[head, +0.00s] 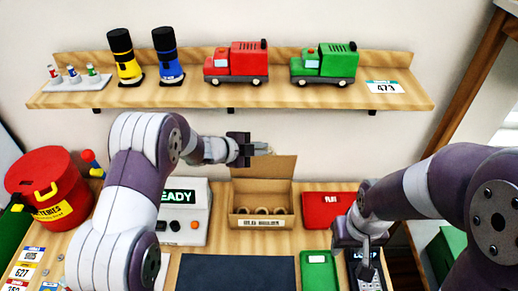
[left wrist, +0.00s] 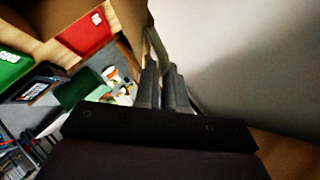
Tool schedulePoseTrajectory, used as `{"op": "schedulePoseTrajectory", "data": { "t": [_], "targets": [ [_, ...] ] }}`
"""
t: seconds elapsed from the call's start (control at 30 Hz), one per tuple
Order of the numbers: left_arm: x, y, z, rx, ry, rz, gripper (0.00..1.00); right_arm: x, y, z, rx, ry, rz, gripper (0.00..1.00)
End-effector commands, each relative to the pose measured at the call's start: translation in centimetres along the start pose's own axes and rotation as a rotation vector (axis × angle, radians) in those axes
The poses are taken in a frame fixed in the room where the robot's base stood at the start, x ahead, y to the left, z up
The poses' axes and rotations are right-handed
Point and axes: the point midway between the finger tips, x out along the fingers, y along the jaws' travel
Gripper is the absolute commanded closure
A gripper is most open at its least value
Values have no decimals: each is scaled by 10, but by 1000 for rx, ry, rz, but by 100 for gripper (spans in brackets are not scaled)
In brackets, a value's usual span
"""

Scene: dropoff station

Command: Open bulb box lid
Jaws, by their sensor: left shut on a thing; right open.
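The bulb box (head: 260,222) is an open cardboard box with a white label on its front, at the back middle of the table in the head view. Several round brown shapes show inside it. Its lid (head: 265,172) stands up at the back of the box. My left gripper (head: 264,147) is at the lid's top edge, shut on it. In the left wrist view the fingers (left wrist: 165,88) are close together, and the lid beyond them is dim and blurred. My right gripper (head: 366,262) points down at the front right, open, above a dark device (head: 369,281).
A grey READY console (head: 183,215) stands left of the box, a red case (head: 321,211) right of it. A dark mat (head: 237,272) and green tray (head: 319,272) lie in front. A red battery bin (head: 50,188) is at far left. The shelf (head: 210,96) with toys hangs above.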

Motion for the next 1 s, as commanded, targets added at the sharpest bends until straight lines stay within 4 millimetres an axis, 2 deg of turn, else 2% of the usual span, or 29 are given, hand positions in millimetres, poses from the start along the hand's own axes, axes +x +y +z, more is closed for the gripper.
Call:
{"op": "schedulePoseTrajectory", "data": {
  "t": [0.1,0.2,0.5,0.63,0.77,1.0],
  "targets": [
    [1,3,1,-5,-3,4,100,0,0,0,0,0,0,57],
    [0,3,1,-5,-2,4,64,0,0,0,0,0,0,57],
    [-1,1,1,-2,-1,1,64,1,0,0,0,0,0,57],
    [-11,2,2,-1,-2,-1,64,7,0,1,0,0,0,57],
    [-38,3,4,-2,-3,-2,64,19,0,2,0,0,0,57],
    [-98,3,3,-2,-3,0,64,35,0,4,0,0,0,57]
  ]
}}
